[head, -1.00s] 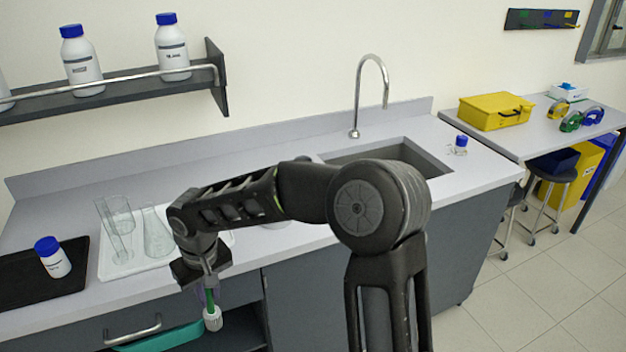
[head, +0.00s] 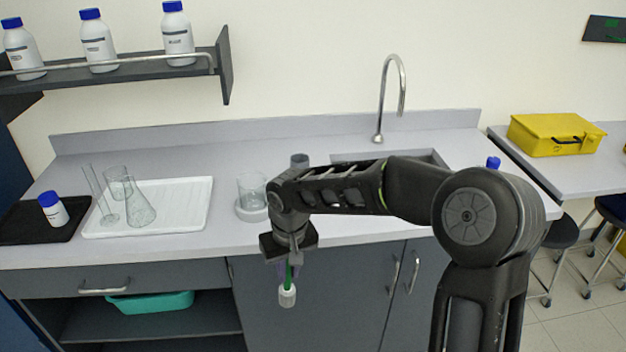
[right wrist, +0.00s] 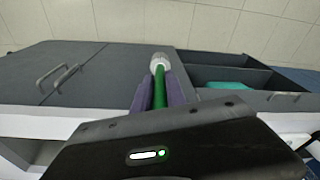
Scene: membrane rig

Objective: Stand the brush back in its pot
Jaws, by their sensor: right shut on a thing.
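The brush has a green handle and a white bristle head (head: 287,296). It hangs head-down from my right gripper (head: 289,268), in front of the cabinet doors and below the counter edge. In the right wrist view the green handle (right wrist: 159,88) lies between the purple fingers of my right gripper (right wrist: 160,95), which are shut on it. A grey cylinder (head: 300,160), which looks like the pot, stands at the back of the counter left of the sink. My arm hides its lower part. My left gripper is not in view.
A white tray (head: 185,205) holds several glass vessels, and a black tray (head: 20,222) holds a blue-capped bottle (head: 53,208). The sink (head: 435,158) and tap (head: 391,85) are behind my arm.

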